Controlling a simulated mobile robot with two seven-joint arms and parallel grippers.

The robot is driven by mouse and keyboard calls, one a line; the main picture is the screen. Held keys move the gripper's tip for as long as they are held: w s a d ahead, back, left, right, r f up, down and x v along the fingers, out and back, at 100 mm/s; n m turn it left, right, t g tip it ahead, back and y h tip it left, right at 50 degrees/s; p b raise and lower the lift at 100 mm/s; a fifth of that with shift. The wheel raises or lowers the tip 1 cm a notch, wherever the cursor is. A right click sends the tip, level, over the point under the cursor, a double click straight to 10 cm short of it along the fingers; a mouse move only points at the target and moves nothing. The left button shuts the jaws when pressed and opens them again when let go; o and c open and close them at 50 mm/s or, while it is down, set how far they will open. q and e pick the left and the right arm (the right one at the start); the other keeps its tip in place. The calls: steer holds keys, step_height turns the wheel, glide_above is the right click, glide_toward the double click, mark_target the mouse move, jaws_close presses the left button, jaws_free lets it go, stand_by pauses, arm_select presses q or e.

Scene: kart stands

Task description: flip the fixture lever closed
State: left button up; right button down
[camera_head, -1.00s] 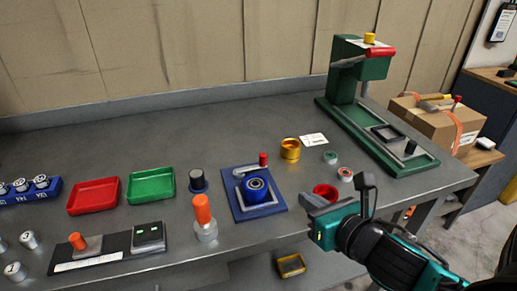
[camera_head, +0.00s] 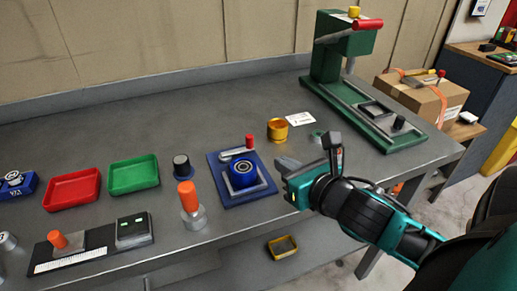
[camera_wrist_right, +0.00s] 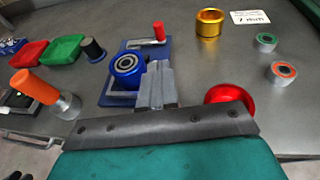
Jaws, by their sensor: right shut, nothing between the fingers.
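The fixture (camera_head: 231,197) is a blue base plate with a blue round part (camera_head: 243,174) with a metal centre seated on it. Its lever (camera_head: 235,152) is a grey arm with an upright red knob (camera_head: 249,141), at the back of the plate. The fixture also shows in the right wrist view (camera_wrist_right: 115,97), with the red knob (camera_wrist_right: 159,31) standing behind the round part. My right gripper (camera_head: 284,168) is shut and empty, just right of the fixture. In the wrist view its closed fingers (camera_wrist_right: 157,82) overlap the plate's right side; contact cannot be told. My left gripper is out of view.
A red ring (camera_wrist_right: 231,97) lies close right of my right gripper. A gold cup (camera_head: 278,130) stands behind it. A green press (camera_head: 345,65) stands at the back right.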

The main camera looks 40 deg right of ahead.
glide_toward(252, 141)
steer(key=x, duration=0.5)
steer(key=shift+a+f, duration=0.1)
steer(key=shift+f, duration=0.05)
steer(key=shift+w, duration=0.7)
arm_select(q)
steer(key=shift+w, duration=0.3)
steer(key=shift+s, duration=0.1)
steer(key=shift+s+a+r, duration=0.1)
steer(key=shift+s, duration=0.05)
arm_select(e)
steer(key=shift+d, duration=0.2)
